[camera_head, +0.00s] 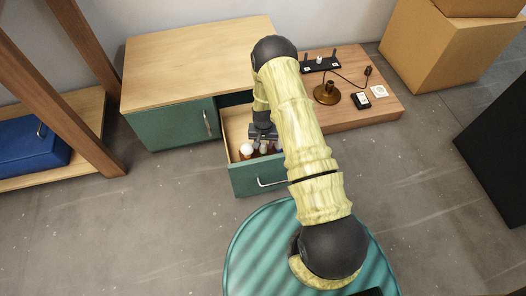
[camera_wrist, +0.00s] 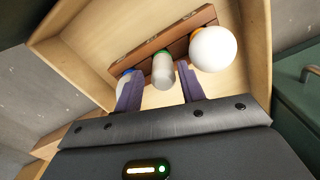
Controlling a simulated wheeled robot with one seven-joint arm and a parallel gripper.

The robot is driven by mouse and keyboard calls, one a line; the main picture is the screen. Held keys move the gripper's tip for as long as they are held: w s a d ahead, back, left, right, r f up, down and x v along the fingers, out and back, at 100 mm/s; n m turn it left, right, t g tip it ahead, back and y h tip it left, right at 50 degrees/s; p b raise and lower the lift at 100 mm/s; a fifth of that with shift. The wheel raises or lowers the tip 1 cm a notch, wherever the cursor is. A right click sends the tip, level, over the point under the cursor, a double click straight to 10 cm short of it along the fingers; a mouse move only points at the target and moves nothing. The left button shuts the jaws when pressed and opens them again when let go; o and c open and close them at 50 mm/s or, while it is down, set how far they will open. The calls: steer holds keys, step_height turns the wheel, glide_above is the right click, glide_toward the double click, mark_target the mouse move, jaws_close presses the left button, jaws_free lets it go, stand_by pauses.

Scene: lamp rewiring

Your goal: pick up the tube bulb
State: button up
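The tube bulb (camera_wrist: 163,72) is a whitish cylinder with a green ring at its base. It stands in the middle of a brown wooden rack (camera_wrist: 190,27) inside an open drawer (camera_head: 258,178). My gripper (camera_wrist: 158,80) is open, with one purple finger on each side of the tube bulb's near end. I cannot tell whether either finger touches it. In the head view my gripper (camera_head: 263,132) is down over the drawer, partly hidden by my arm.
A white globe bulb (camera_wrist: 213,49) with an orange ring sits right of the tube bulb. A bulb with a blue ring (camera_wrist: 123,82) is at left, partly behind a finger. Drawer walls surround the rack. A brass lamp base (camera_head: 327,93) stands on the low wooden top.

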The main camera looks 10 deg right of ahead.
mark_target(263, 148)
steer(key=shift+f, duration=0.1)
steer(key=f+b, duration=0.4)
steer(key=f, duration=0.1)
steer(key=shift+w+f, duration=0.15)
steer(key=shift+w, duration=0.25)
stand_by(0.4)
steer(key=c, duration=0.7)
